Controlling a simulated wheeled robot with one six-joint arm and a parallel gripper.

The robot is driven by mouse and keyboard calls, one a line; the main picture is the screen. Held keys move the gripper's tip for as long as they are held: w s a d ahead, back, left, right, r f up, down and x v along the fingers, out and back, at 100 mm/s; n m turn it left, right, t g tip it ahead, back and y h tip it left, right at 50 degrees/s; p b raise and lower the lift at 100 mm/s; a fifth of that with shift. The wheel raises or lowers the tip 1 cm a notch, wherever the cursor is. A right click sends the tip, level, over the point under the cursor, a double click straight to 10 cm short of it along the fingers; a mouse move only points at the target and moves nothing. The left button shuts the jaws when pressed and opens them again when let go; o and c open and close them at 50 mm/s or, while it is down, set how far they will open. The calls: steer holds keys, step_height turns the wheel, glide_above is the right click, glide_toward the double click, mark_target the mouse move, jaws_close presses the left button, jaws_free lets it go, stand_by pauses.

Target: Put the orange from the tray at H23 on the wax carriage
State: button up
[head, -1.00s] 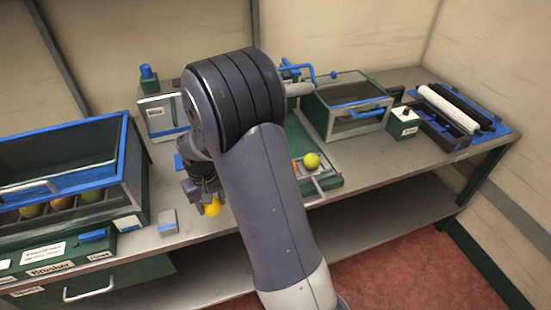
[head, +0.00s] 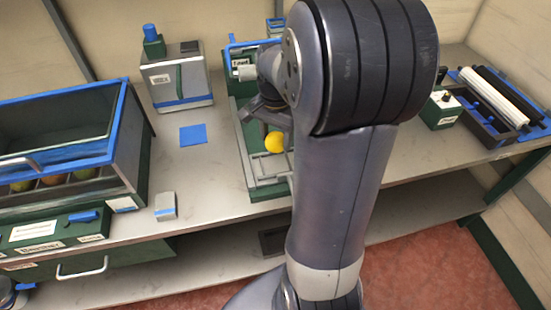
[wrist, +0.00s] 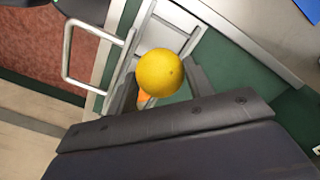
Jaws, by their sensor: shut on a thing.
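My gripper (head: 272,130) is shut on a yellow-orange fruit, the orange (head: 274,142), and holds it over a green tray-like frame with metal rails (head: 270,191) in the middle of the bench. In the wrist view the orange (wrist: 160,73) sits between the two dark fingers. A small orange-coloured patch (wrist: 144,97) shows just below it, mostly hidden. I cannot tell from the frames whether the green frame is the wax carriage. No H23 label is readable. My arm hides the right part of the frame.
A blue-rimmed glass-fronted case (head: 125,140) with several fruits stands at left. A grey box with a blue band (head: 180,85) stands behind. A small grey block (head: 165,206) and blue square (head: 193,135) lie on the bench. A roller unit (head: 490,108) is at right.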

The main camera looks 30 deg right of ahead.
mark_target(275, 135)
step_height(275, 135, down, 7)
steer(key=shift+r, duration=0.1)
stand_by(0.4)
steer(key=shift+f, duration=0.25)
steer(key=o, duration=1)
steer(key=shift+r, duration=0.1)
step_height(275, 135, up, 12)
steer(key=shift+r, duration=0.2)
